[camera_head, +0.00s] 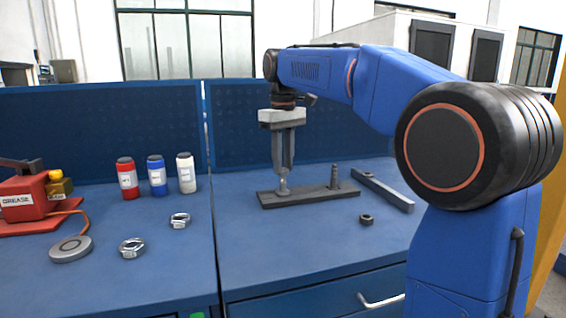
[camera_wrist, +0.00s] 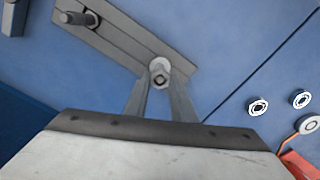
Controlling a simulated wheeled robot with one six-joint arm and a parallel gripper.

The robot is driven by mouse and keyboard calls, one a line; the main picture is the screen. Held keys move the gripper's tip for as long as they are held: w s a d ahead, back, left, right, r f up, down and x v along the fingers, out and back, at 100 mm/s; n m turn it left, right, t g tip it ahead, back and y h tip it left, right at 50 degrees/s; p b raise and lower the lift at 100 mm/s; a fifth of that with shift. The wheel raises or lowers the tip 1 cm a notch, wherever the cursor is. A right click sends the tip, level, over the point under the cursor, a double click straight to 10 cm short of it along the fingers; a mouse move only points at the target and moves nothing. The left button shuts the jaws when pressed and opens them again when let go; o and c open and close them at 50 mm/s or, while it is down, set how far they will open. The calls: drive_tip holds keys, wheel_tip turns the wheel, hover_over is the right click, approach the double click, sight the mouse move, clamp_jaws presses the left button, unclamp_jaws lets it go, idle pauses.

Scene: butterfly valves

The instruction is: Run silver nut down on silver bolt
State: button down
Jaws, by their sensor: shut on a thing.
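My gripper (camera_head: 283,178) points straight down over the left end of a dark base plate (camera_head: 310,197). Its fingers are shut on the silver nut (camera_wrist: 160,67), which sits at the silver bolt (camera_head: 283,188). In the wrist view the gripper (camera_wrist: 162,84) has the nut between its fingertips, and the bolt's end shows in the nut's middle. The fingers partly hide the nut, and how far down the bolt it sits is not clear. The base plate also shows in the wrist view (camera_wrist: 120,42).
A dark bolt (camera_head: 334,176) stands at the plate's right end. A dark nut (camera_head: 366,219) and a grey bar (camera_head: 383,190) lie to the right. The bench front is clear.

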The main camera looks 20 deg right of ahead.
drive_tip(key=m, duration=0.9)
drive_tip(key=c, duration=1.7)
unclamp_jaws()
drive_tip(key=shift+c, duration=0.2)
